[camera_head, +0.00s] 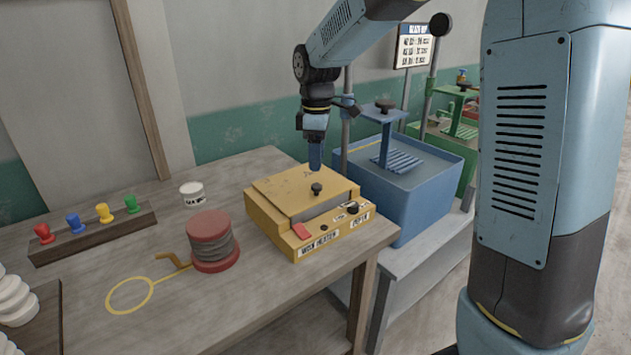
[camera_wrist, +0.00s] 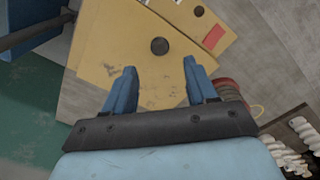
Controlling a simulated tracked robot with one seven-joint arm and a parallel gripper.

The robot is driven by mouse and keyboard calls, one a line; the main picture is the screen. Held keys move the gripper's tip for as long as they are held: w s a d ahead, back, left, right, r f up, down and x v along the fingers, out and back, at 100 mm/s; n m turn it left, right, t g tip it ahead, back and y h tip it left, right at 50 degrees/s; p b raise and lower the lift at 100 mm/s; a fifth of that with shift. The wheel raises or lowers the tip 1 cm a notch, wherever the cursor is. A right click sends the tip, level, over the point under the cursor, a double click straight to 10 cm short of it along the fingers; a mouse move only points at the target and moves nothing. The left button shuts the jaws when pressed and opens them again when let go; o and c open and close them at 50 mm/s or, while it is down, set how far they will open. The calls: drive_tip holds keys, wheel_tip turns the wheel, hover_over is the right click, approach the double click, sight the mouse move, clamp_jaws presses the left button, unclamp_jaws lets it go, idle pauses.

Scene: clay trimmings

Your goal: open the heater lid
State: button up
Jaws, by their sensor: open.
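The yellow heater (camera_head: 310,228) sits near the right end of the wooden table. Its flat yellow lid (camera_head: 288,188) lies down over the top, with a dark round knob (camera_head: 316,188) near the front edge. The knob also shows in the wrist view (camera_wrist: 159,46), with the lid (camera_wrist: 120,50) around it. My gripper (camera_head: 315,162) points down above the back part of the lid. In the wrist view its two blue fingers (camera_wrist: 158,75) are apart with nothing between them, and the knob lies beyond the tips, not touching them.
A red spool (camera_head: 210,240) stands left of the heater, with a white jar (camera_head: 192,194) behind it. A blue tank (camera_head: 420,185) with a post stands close on the right. A rack with colored-handled tools (camera_head: 95,232) is at the left. The table front is mostly clear.

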sight(317, 185)
wheel_tip(317, 185, down, 8)
drive_tip(key=shift+r, duration=0.2)
drive_tip(key=shift+c, duration=0.2)
clamp_jaws()
drive_tip(key=shift+a, duration=0.1)
idle(0.6)
